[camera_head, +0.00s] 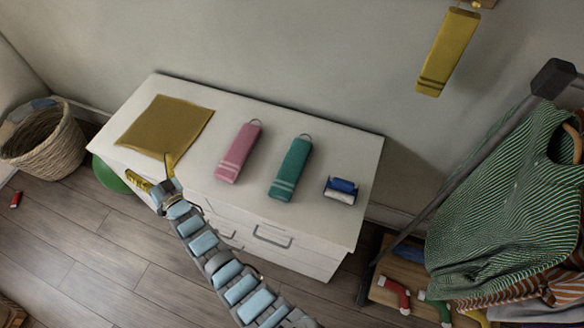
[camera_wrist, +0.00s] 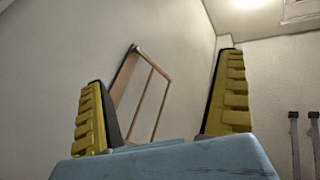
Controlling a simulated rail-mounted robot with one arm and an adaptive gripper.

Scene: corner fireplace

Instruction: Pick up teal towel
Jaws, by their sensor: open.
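The teal towel (camera_head: 291,168) lies folded on top of the white dresser (camera_head: 345,150), right of the middle, with a hanging loop at its far end. A pink towel (camera_head: 239,152) of the same shape lies to its left. My gripper (camera_head: 154,174) is at the dresser's front left edge, near the mustard cloth and well left of the teal towel. Its yellow fingers (camera_wrist: 160,100) are spread apart in the wrist view with nothing between them. The wrist view shows walls and a wooden rack, not the towel.
A mustard cloth (camera_head: 166,126) lies flat at the dresser's left. A blue and white item (camera_head: 341,190) sits right of the teal towel. A yellow towel (camera_head: 448,52) hangs on the wall. A clothes rack with a green striped garment (camera_head: 500,205) stands right; a wicker basket (camera_head: 42,138) stands left.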

